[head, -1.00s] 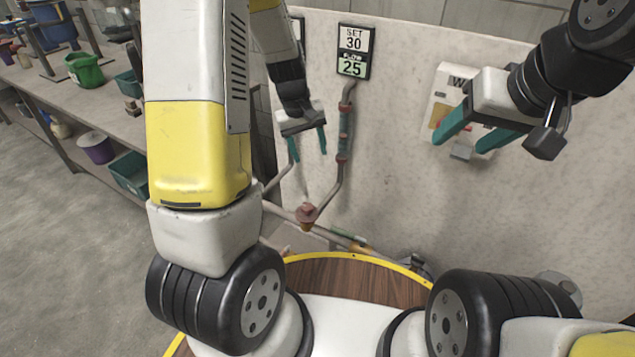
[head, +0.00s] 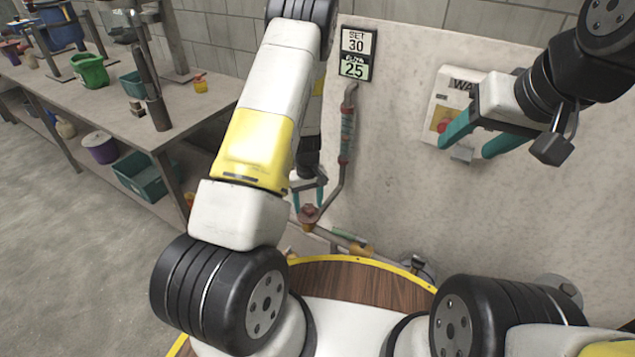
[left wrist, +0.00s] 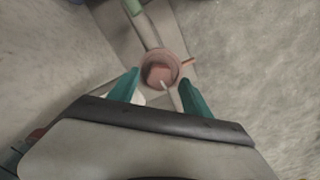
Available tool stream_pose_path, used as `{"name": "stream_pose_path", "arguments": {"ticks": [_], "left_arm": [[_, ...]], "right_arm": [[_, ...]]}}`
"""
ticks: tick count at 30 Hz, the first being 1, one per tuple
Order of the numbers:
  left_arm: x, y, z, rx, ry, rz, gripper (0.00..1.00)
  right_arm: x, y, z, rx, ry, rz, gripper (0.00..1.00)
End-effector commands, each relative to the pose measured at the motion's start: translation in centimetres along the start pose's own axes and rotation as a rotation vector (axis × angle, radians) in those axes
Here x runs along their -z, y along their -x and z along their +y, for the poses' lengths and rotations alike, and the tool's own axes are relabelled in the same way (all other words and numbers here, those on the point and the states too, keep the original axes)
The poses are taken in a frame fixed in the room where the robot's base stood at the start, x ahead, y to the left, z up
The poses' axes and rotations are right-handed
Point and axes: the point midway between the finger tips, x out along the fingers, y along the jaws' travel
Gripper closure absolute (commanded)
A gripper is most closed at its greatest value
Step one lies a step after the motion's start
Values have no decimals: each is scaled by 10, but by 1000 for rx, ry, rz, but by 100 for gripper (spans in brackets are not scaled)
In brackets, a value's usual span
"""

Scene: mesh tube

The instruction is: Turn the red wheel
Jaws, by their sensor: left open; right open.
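The red wheel (head: 309,213) is a small reddish round knob on the pipe junction low on the wall panel, right of my left arm. In the left wrist view the wheel (left wrist: 160,70) lies just beyond and between my fingertips, with a small pale pointer mark on or beside it. My left gripper (head: 309,198) is open, its teal fingers pointing down close above the wheel. Contact cannot be told. The left gripper also shows in the left wrist view (left wrist: 160,92). My right gripper (head: 478,140) is open and empty, in front of the panel at the right.
A display (head: 356,54) on the panel reads SET 30 over 25. A pipe with a mesh-like tube (head: 346,135) runs down to the wheel. A wall box (head: 447,100) sits behind my right gripper. A cluttered workbench (head: 110,125) stands at the left.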

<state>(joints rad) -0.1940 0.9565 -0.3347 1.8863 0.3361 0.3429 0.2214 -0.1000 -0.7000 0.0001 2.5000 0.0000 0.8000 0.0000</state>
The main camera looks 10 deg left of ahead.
Motion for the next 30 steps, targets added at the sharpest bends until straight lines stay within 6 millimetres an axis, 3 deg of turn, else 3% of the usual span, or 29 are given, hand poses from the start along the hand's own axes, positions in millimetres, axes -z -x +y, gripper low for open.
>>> {"name": "stream_pose_path", "arguments": {"ticks": [11, 20, 30], "left_arm": [[0, -9, 0, 0, 0, -1, 43], [0, -8, 0, 0, 0, 0, 100], [0, -8, 0, 0, 52, 0, 100]], "right_arm": [[0, 0, 0, 0, 0, 0, 43], [0, 0, 0, 0, 0, 0, 43], [0, 0, 0, 0, 0, 0, 43]]}}
